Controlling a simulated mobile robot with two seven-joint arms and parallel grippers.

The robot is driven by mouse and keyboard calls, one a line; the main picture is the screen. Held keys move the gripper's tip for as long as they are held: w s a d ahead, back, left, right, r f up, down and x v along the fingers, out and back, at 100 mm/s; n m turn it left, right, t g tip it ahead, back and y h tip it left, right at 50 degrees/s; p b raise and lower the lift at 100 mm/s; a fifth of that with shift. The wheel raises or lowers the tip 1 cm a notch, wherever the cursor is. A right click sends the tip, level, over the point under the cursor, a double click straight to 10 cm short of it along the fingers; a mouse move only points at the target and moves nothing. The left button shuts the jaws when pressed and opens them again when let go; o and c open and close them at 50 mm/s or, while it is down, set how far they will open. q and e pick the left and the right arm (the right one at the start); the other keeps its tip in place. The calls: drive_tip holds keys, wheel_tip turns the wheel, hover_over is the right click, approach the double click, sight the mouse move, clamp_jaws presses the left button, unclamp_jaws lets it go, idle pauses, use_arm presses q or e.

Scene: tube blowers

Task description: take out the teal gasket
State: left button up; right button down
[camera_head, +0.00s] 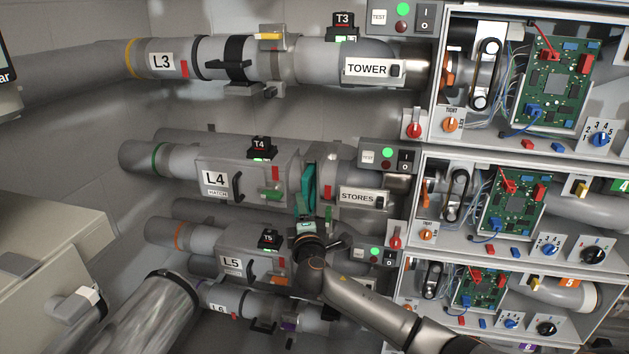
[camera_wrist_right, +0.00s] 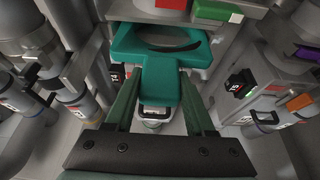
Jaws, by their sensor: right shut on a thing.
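The teal gasket (camera_head: 309,185) stands upright at the joint on line L4, between the grey hatch housing (camera_head: 222,180) and the pipe labelled STORES (camera_head: 358,197). In the right wrist view it shows as a flat teal plate (camera_wrist_right: 122,45) with a round opening and a tab towards me. My right gripper (camera_head: 304,212) reaches up from below. In the wrist view its two fingers (camera_wrist_right: 160,85) are shut on the gasket's tab, one on each side. How much of the gasket sits inside the joint I cannot tell. My left gripper is not in view.
Line L3 (camera_head: 161,65) runs above and line L5 (camera_head: 232,264) close below. A black T4 unit (camera_head: 260,148) sits on the L4 housing. Open cabinets with circuit boards (camera_head: 515,200) stand to the right.

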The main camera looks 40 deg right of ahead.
drive_tip(key=shift+s+a+p, duration=0.6)
drive_tip(key=shift+s+a, duration=1.1)
drive_tip(key=shift+a, duration=0.3)
drive_tip(key=s+a+p, duration=0.1)
drive_tip(key=s+a, duration=0.4)
drive_tip(key=a, duration=0.1)
drive_tip(key=shift+s, duration=0.15)
